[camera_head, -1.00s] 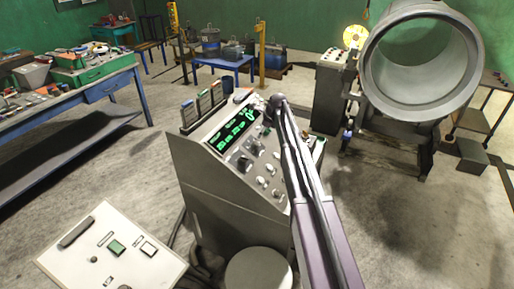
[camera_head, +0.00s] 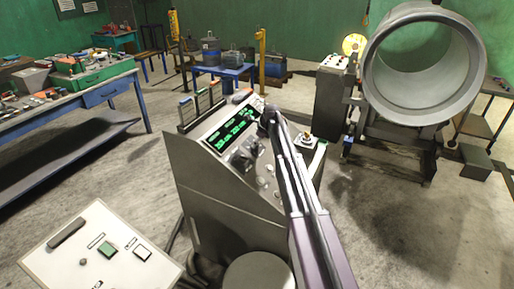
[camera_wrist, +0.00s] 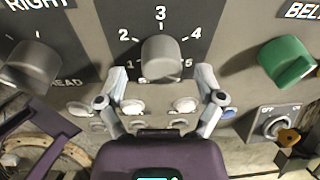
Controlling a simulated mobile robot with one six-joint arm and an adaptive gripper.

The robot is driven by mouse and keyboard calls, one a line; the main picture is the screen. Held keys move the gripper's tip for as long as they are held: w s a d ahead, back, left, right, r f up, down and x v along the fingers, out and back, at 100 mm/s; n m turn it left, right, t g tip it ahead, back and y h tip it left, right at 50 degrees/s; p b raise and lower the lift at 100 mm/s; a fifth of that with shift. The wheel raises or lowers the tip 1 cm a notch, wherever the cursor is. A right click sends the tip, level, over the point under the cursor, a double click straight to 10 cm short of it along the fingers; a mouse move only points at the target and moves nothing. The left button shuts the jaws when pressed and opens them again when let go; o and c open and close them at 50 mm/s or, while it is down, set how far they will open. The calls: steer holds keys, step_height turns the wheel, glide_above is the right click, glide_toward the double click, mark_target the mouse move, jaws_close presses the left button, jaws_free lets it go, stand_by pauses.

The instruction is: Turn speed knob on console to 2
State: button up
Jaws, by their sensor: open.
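The console (camera_head: 215,190) stands in the middle of the head view, with a lit green display on its sloped face. In the wrist view, a grey knob (camera_wrist: 161,62) sits under a dial with 2, 3, 4 and 5 visible around it. The label below the knob is mostly hidden; a starting "S" shows. Which number the knob points at is hard to tell. My gripper (camera_wrist: 162,88) is open, its fingertips below and to either side of the knob, with no contact clear. In the head view my arm crosses the console's right side.
Left of the dial is another grey knob (camera_wrist: 35,65) marked RIGHT; right is a green knob (camera_wrist: 287,60) marked BELT, partly cut off. An ON/OFF key switch (camera_wrist: 274,124) sits below it. White buttons (camera_wrist: 133,106) line the panel below the dial. A large drum (camera_head: 425,65) stands back right.

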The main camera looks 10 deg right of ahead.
steer(key=shift+w+a+f+b, duration=0.15)
steer(key=shift+f+b, duration=0.15)
steer(key=shift+f, duration=0.2)
steer(key=c, duration=1.2)
